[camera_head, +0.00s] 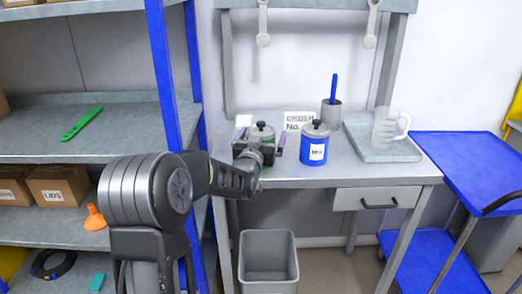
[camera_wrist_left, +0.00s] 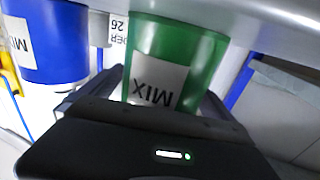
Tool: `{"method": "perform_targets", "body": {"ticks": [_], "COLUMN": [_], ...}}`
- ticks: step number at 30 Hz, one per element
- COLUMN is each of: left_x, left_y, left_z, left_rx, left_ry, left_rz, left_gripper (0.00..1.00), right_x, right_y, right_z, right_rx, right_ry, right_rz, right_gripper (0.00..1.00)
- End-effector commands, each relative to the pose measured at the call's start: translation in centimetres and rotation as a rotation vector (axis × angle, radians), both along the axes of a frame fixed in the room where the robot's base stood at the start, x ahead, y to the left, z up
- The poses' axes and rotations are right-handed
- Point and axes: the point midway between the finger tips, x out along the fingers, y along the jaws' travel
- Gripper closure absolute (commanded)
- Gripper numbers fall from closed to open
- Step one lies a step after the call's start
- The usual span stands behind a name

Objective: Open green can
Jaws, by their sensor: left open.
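The green can stands on the workbench (camera_head: 330,175), mostly hidden behind my left gripper (camera_head: 260,146) in the head view. Its grey lid (camera_head: 262,131) with a black knob is on it. In the wrist view the green can (camera_wrist_left: 208,65) appears upside down, with a white MIX label (camera_wrist_left: 157,80). My left gripper is open, its fingers spread to either side of the can's lower part in that view. I cannot tell whether they touch it. My right gripper is not in view.
A blue can (camera_head: 314,149) with a similar lid stands right of the green can. Behind it is a grey cup (camera_head: 331,115) with a blue-handled tool. A clear jug (camera_head: 386,130) stands on a grey tray (camera_head: 372,153). A grey bin (camera_head: 268,262) is below the bench.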

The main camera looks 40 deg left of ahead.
Motion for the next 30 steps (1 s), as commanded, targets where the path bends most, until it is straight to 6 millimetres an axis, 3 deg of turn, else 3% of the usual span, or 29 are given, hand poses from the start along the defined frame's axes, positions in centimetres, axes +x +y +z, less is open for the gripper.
{"method": "perform_targets", "body": {"ticks": [5,30], "left_x": [-0.01,0.0], "left_y": [0.0,-0.02], "left_z": [0.0,0.0], "left_rx": [0.0,0.0], "left_ry": [0.0,0.0], "left_rz": [0.0,0.0], "left_gripper": [0.07,0.75], "right_x": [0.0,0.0], "right_y": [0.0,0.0], "right_z": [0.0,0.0], "right_rx": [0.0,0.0], "right_ry": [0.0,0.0], "right_rz": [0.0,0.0], "right_gripper": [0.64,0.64]}}
